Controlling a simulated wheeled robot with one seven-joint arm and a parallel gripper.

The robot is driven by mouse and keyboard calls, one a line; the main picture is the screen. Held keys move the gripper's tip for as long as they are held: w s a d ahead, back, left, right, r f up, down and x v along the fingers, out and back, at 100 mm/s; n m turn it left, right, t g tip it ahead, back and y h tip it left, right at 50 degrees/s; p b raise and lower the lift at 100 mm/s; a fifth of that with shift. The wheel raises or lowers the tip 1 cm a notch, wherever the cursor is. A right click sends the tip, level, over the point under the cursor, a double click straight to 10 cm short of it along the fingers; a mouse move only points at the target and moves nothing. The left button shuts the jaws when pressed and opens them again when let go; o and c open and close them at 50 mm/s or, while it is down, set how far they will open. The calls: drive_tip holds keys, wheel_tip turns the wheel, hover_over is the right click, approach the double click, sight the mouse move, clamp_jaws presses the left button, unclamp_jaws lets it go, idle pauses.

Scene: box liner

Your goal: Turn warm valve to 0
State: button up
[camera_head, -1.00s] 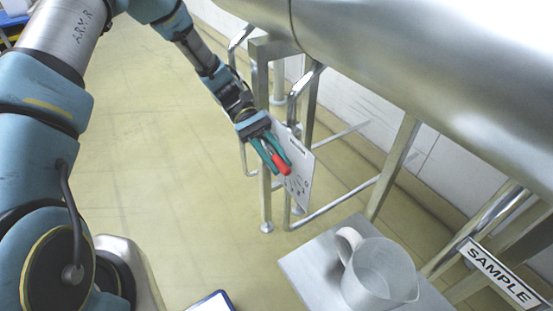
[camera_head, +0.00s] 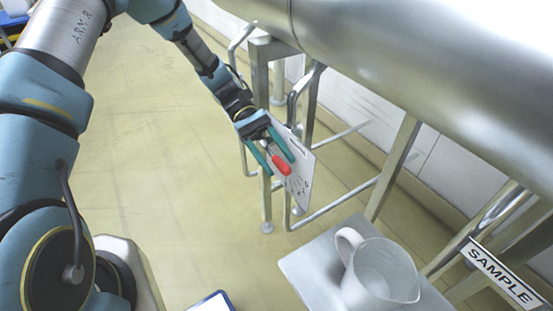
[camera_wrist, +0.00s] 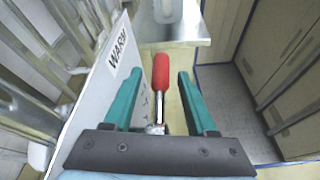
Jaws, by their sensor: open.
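The warm valve's red-tipped lever (camera_head: 281,165) stands out from a white dial plate (camera_head: 299,181) on the pipe frame. In the wrist view the red handle (camera_wrist: 161,74) runs away from me on a metal stem, and the plate (camera_wrist: 101,88) beside it reads "WARM". My gripper (camera_head: 278,162) is open, with its two green fingers on either side of the lever. In the wrist view the fingers (camera_wrist: 158,90) show gaps to the handle on both sides. The dial's numbers are too small to read, so the lever's setting is unclear.
A metal jug (camera_head: 380,275) stands on a steel shelf (camera_head: 310,262) at the lower right. A large steel pipe (camera_head: 420,60) runs above, and a frame post (camera_head: 392,168) stands right of the plate. The floor (camera_head: 160,150) to the left is clear.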

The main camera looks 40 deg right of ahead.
drive_tip(key=b+v, duration=0.2)
drive_tip(key=v, duration=0.8)
drive_tip(key=shift+w, duration=0.25)
drive_tip(key=shift+a, duration=0.15)
drive_tip(key=w+a+r+t+p, duration=0.1)
drive_tip(key=a+r+t, duration=0.2)
drive_tip(key=a, duration=0.8)
drive_tip(key=w+a+r+t+p, duration=0.1)
drive_tip(key=a+r+t, duration=0.2)
drive_tip(key=a+t, duration=0.4)
drive_tip(key=w+a+r+n+t+p, duration=0.1)
drive_tip(key=a+r+t, duration=0.3)
drive_tip(key=a, duration=1.2)
drive_tip(key=shift+w+a+t+p, duration=0.25)
drive_tip(key=shift+w+t+p, duration=0.15)
drive_tip(key=shift+t+p, duration=0.25)
